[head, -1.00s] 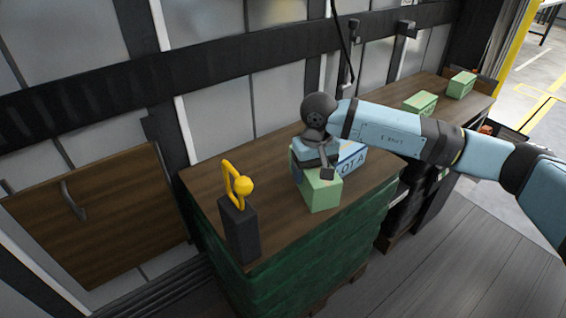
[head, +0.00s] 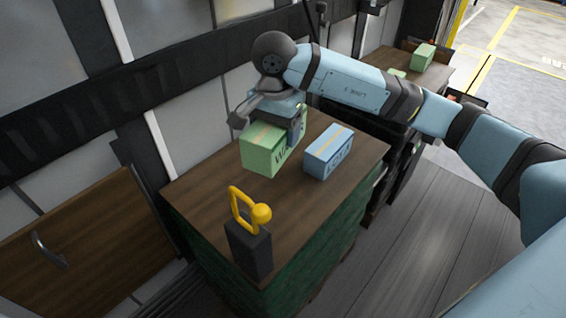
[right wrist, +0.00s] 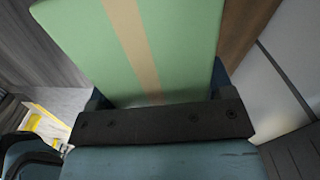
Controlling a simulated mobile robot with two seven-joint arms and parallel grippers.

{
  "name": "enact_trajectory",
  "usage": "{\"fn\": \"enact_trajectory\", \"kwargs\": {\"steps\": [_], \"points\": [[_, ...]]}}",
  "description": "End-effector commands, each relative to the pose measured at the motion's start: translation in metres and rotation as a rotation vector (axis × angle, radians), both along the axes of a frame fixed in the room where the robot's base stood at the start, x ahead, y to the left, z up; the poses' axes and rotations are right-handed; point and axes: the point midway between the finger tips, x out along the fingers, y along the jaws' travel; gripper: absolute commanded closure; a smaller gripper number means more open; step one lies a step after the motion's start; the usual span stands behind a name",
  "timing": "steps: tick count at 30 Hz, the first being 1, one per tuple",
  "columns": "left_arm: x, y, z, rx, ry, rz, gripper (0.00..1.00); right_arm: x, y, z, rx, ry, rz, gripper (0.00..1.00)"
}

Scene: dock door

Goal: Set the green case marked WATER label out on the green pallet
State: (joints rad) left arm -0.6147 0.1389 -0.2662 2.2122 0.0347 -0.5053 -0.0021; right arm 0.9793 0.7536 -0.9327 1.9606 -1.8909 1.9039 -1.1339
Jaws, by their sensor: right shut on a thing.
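The green case (head: 262,156) with dark lettering that begins with W is on or just above the wooden top of the green pallet (head: 210,258), near its wall side; I cannot tell whether it touches. My right gripper (head: 268,124) is shut on this case from above. In the right wrist view the case's green top with a tan tape strip (right wrist: 150,50) fills the space between the fingers. The blue case (head: 328,152) stands on the pallet top to the right, apart from the green one. My left gripper is not in view.
A black post with a yellow handle (head: 248,212) stands at the pallet's near corner. More green cases (head: 424,56) sit on the far surface at the back right. The front middle of the pallet top is clear. A wall with black rails runs along the left.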

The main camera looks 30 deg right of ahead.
Motion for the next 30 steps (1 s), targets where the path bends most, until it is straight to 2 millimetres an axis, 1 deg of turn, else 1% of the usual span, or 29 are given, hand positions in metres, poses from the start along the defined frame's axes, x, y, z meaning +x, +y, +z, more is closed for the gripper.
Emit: {"fn": "enact_trajectory", "kwargs": {"steps": [1,6,8,11,14,19,24,27,30], "points": [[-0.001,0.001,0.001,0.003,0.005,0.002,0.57,-0.004,-0.001,0.01,0.002,-0.004,-0.058,0.82],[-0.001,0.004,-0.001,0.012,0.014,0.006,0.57,-0.011,-0.004,0.023,-0.004,-0.006,-0.201,0.82],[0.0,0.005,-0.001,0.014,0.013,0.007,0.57,-0.013,-0.005,0.023,-0.005,-0.006,-0.226,0.82],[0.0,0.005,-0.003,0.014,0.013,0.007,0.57,-0.014,-0.005,0.014,-0.006,-0.005,-0.246,0.82],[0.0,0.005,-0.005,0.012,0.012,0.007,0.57,-0.014,-0.005,-0.006,-0.006,-0.003,-0.248,0.82],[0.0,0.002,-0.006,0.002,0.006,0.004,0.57,-0.014,-0.005,-0.046,-0.006,-0.003,-0.248,0.82],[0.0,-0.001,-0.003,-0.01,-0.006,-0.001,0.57,-0.014,-0.005,-0.086,-0.005,-0.004,-0.246,0.82],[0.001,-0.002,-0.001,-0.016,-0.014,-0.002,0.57,-0.014,-0.005,-0.106,-0.005,-0.004,-0.246,0.82],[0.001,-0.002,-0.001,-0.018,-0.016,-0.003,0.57,-0.014,-0.005,-0.121,-0.005,-0.006,-0.246,0.82]]}}
